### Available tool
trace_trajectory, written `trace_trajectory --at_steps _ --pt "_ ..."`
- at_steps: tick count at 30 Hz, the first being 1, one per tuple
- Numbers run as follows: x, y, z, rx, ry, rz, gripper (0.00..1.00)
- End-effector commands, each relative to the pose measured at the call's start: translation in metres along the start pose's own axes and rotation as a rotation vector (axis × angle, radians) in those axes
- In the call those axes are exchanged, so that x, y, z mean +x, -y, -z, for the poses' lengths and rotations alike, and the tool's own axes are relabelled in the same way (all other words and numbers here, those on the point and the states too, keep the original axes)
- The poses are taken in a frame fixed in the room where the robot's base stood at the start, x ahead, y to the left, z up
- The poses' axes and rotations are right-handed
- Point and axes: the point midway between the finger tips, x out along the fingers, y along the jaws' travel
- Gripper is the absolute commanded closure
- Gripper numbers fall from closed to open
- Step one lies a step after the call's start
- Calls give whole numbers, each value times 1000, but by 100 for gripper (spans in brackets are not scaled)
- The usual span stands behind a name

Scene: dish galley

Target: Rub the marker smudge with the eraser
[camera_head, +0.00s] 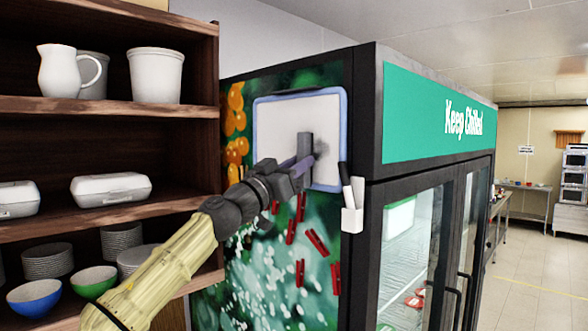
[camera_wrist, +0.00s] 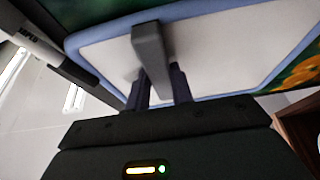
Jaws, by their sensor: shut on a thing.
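A small whiteboard (camera_head: 275,123) with a blue rim hangs on the side of the fridge. A dark grey smudge (camera_head: 321,148) shows on its right part, just right of the eraser; part of it may be hidden. The grey block-shaped eraser (camera_head: 304,146) is upright at the board. My gripper (camera_head: 298,172) is shut on its lower part. In the wrist view the eraser (camera_wrist: 150,48) rises between the two fingers and lies over the white board (camera_wrist: 215,50). The smudge (camera_wrist: 131,76) shows faintly beside it. I cannot tell whether the eraser touches the board.
A white holder (camera_head: 352,220) with a marker (camera_head: 346,186) is on the fridge's edge, right of my gripper. Several red clips (camera_head: 317,242) are below the board. A wooden shelf (camera_head: 180,108) with crockery stands close on the left. The floor (camera_head: 530,270) at right is clear.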

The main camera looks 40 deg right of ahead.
Motion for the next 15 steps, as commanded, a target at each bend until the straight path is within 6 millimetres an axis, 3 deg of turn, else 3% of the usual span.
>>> trace_trajectory --at_steps 9,15 --pt "-3 -24 -3 3 0 1 96" --pt "-2 -29 0 0 0 0 96"
